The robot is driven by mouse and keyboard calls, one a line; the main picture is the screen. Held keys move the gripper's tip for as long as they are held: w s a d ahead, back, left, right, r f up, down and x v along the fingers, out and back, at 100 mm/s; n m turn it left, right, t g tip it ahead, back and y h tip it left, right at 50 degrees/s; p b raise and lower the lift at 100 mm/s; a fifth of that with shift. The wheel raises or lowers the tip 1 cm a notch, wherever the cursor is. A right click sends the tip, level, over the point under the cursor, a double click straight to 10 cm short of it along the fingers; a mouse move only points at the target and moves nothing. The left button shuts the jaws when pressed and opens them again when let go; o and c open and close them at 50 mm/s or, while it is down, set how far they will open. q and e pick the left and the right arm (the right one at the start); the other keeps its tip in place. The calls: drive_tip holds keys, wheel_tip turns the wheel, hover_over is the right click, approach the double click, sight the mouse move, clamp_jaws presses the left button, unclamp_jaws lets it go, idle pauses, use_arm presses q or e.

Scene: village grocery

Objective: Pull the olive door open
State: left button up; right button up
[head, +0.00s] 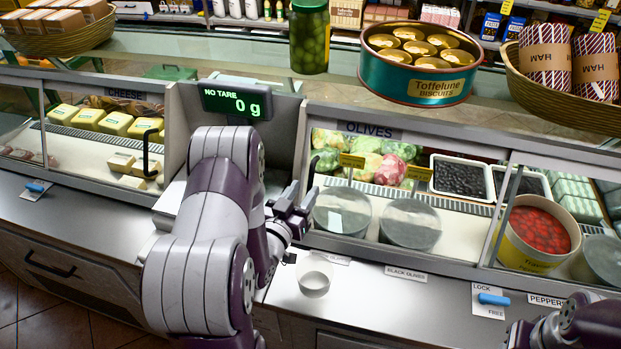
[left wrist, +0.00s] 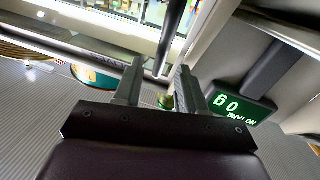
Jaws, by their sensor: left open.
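The olive door (head: 352,182) is the glass front of the middle case section, below the "OLIVES" label, and looks closed. Its dark upright handle (head: 309,180) is at the door's left edge. My left gripper (head: 297,202) is open at the lower part of this handle. In the left wrist view, a dark bar (left wrist: 171,38), likely the handle, runs between and beyond the open fingers (left wrist: 158,82). Whether a finger touches it I cannot tell. Part of my right arm shows at the lower right; its gripper is not visible.
A scale display (head: 236,102) stands left of the door. A lock slider (head: 493,299) is further right. Biscuit tin (head: 418,82) and olive jar (head: 309,40) stand on top.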

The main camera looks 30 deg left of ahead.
sight(309, 183)
use_arm(q)
drive_tip(key=shift+w+a+p, duration=0.15)
drive_tip(key=shift+w+p, duration=0.15)
drive_tip(key=shift+w, duration=2)
use_arm(e)
drive_tip(key=shift+r, duration=0.45)
